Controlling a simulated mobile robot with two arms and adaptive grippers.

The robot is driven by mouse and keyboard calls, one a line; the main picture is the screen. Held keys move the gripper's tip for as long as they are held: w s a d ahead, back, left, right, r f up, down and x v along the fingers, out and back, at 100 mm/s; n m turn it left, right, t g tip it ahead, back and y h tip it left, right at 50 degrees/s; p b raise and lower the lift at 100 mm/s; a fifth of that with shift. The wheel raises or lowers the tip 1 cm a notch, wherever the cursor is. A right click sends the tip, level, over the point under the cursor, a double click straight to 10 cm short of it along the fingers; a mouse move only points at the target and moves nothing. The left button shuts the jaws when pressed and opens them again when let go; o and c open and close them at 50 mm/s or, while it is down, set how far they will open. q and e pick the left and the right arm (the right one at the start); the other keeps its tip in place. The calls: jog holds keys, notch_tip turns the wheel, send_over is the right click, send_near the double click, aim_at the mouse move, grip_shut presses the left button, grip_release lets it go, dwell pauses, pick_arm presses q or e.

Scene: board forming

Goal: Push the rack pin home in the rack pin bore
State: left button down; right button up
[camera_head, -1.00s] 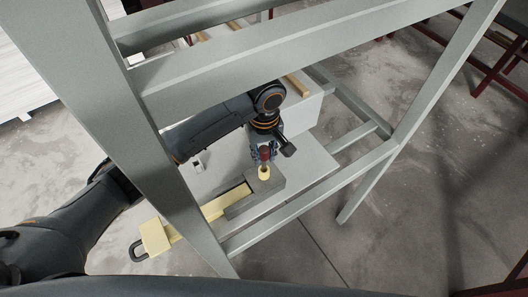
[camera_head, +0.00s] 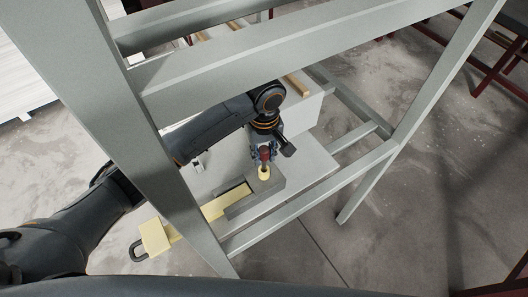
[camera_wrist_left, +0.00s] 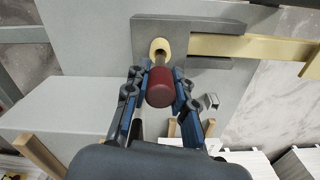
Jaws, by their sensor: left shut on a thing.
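The rack pin (camera_wrist_left: 161,90) has a dark red head and a thin grey shank. My left gripper (camera_head: 264,156) is shut on it, with blue fingers on both sides of the head in the left wrist view. The rack pin bore is at the pale yellow collar (camera_wrist_left: 160,47), set on a grey block (camera_wrist_left: 147,27); the collar also shows in the head view (camera_head: 264,173). The shank points into the collar and its end is hidden there. The red head stands apart from the collar, with some shank showing. My right gripper is not in view.
A yellow bar (camera_head: 222,204) with a dark loop handle runs out of the block to the left. Grey frame posts and rails (camera_head: 300,212) stand around and in front of my arm. A small metal clip (camera_wrist_left: 212,101) lies near the block.

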aim_at(264, 167)
pick_arm(q)
jog(key=shift+f+b, duration=0.35)
jog(key=shift+f, duration=1.9)
jog(key=c, duration=1)
grip_release()
jog(key=shift+c, duration=0.2)
jog(key=shift+r, duration=0.1)
notch_tip(264, 167, up, 12)
jog(key=shift+f, duration=0.1)
